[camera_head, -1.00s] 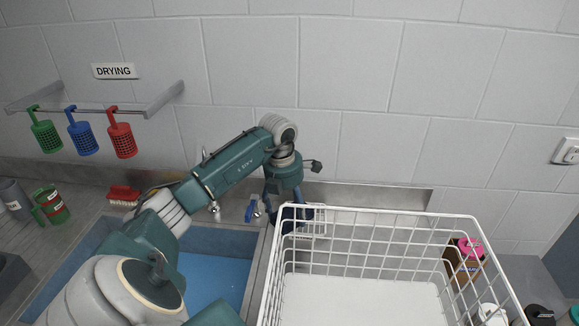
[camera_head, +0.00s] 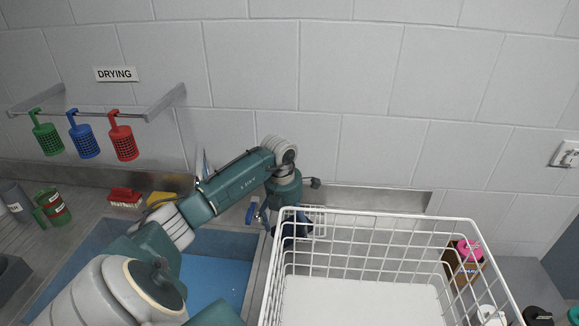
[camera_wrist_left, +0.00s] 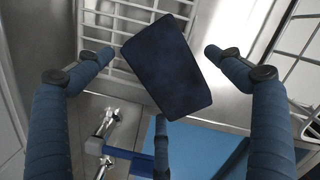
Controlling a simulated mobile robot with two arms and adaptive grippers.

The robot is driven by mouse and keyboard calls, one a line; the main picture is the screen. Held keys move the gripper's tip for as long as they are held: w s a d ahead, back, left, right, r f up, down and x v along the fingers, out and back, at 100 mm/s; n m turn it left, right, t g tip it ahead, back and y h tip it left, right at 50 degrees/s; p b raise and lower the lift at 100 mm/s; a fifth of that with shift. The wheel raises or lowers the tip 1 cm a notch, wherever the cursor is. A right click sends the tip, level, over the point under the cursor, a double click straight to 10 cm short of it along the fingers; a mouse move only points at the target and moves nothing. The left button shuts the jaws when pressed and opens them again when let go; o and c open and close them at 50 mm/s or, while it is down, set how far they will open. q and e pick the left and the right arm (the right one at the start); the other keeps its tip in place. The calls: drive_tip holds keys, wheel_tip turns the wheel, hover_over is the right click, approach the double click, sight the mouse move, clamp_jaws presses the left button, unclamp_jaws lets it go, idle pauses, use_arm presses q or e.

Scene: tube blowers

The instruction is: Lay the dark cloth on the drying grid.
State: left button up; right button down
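The dark cloth (camera_wrist_left: 167,68) is a flat navy rectangle, turned at an angle, partly over the white wire drying grid (camera_wrist_left: 92,18) in the left wrist view. Its right part is over bare metal; I cannot tell how closely it touches the grid. In the head view the grid (camera_head: 319,221) shows behind the basket's rim, and the cloth is a small dark patch under my left gripper (camera_head: 283,220). In the wrist view my left gripper (camera_wrist_left: 160,60) is open, its fingertips wide apart on either side of the cloth. My right gripper is out of view.
A large white wire basket (camera_head: 373,219) stands close to my left gripper's right. A blue sink (camera_head: 215,270) is below my left arm. A blue-handled tap (camera_head: 252,213) is just left of the gripper. A red brush (camera_head: 125,198) and yellow sponge (camera_head: 160,199) lie behind the sink.

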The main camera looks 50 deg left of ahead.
use_arm(q)
drive_tip(key=shift+r, duration=0.5)
wheel_tip(320, 180, up, 11)
drive_tip(key=s+b, duration=0.1)
drive_tip(key=b, duration=0.1)
drive_tip(key=shift+s+r+b, duration=0.15)
drive_tip(key=shift+s+b, duration=0.1)
drive_tip(key=shift+b, duration=0.05)
drive_tip(key=shift+r, duration=0.1)
